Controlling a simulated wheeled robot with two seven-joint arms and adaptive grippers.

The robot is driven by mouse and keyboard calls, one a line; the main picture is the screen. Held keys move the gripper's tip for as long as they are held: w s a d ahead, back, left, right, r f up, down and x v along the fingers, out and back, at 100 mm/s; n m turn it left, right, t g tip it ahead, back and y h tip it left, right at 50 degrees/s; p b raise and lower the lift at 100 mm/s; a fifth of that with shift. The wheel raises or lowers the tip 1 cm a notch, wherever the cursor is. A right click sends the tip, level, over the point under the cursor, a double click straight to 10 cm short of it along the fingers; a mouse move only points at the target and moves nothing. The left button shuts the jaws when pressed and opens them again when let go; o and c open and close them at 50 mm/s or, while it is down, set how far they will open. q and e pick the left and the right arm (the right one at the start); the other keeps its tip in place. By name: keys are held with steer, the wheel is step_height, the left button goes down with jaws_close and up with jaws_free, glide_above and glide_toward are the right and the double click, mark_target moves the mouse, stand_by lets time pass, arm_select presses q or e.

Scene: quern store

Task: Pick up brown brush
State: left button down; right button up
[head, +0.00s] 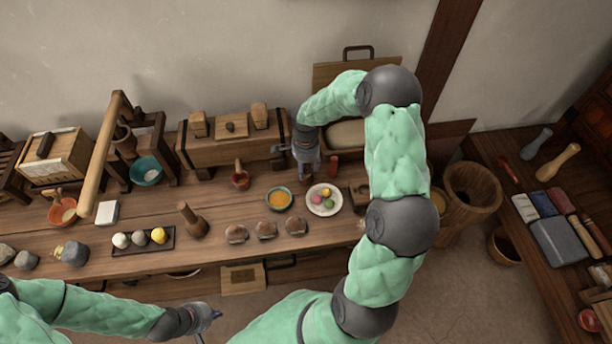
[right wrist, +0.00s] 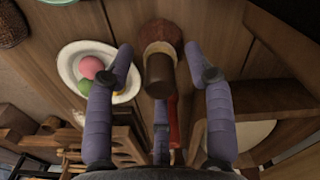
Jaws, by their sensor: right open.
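The brown brush (right wrist: 160,72) stands upright on the wooden table, its short cylindrical handle toward the camera and its reddish-brown bristles down, in the right wrist view. My right gripper (right wrist: 160,62) is open, with its purple fingers spread on either side of the brush; I cannot tell if any finger touches it. In the head view my right gripper (head: 308,163) points down over the back of the table, hiding most of the brush. My left gripper (head: 204,317) is at the bottom, in front of the table and away from the brush; its jaws are unclear.
A white plate (head: 316,204) with coloured balls stands close to the brush. A wooden box (right wrist: 262,103) is just to the right in the wrist view. An orange-filled bowl (head: 279,199) and a pestle (head: 192,218) stand further left.

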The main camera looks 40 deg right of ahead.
steer(key=shift+r, duration=0.1)
jaws_close()
steer(key=shift+r+p, duration=0.3)
steer(key=shift+r, duration=0.2)
step_height(320, 180, up, 2)
steer(key=shift+r+p, duration=0.2)
steer(key=shift+p, duration=0.4)
steer(key=s+d+r+p, duration=0.4)
steer(key=s+r, duration=0.5)
steer(key=s, duration=0.4)
steer(key=shift+s+r, duration=0.25)
steer(key=shift+r, duration=0.05)
